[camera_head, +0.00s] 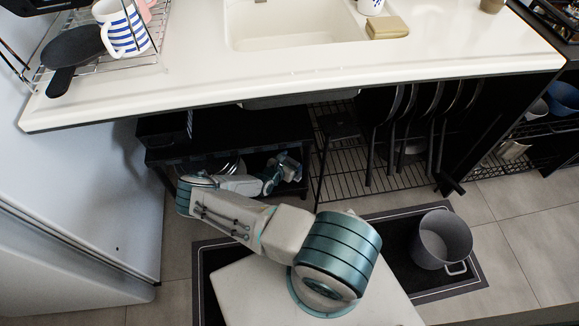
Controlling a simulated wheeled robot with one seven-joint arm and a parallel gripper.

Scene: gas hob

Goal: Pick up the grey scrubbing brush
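I cannot make out a grey scrubbing brush in this view. My arm reaches left and then forward, low under the front of the white counter (300,77). My gripper (290,166) is small and in shadow at a dark low shelf unit (225,145) below the counter. I cannot tell whether its fingers are open or shut, or whether they touch anything. A round light-coloured object (226,167), perhaps dishware, shows on the shelf left of the gripper; my arm partly hides it.
The counter overhangs the shelf. Several dark pans (415,105) hang right of it over a wire rack (345,180). A grey pot (441,240) stands on the dark floor mat (375,218) at right. The sink (290,25), a sponge (386,27) and a dish rack (85,70) are above.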

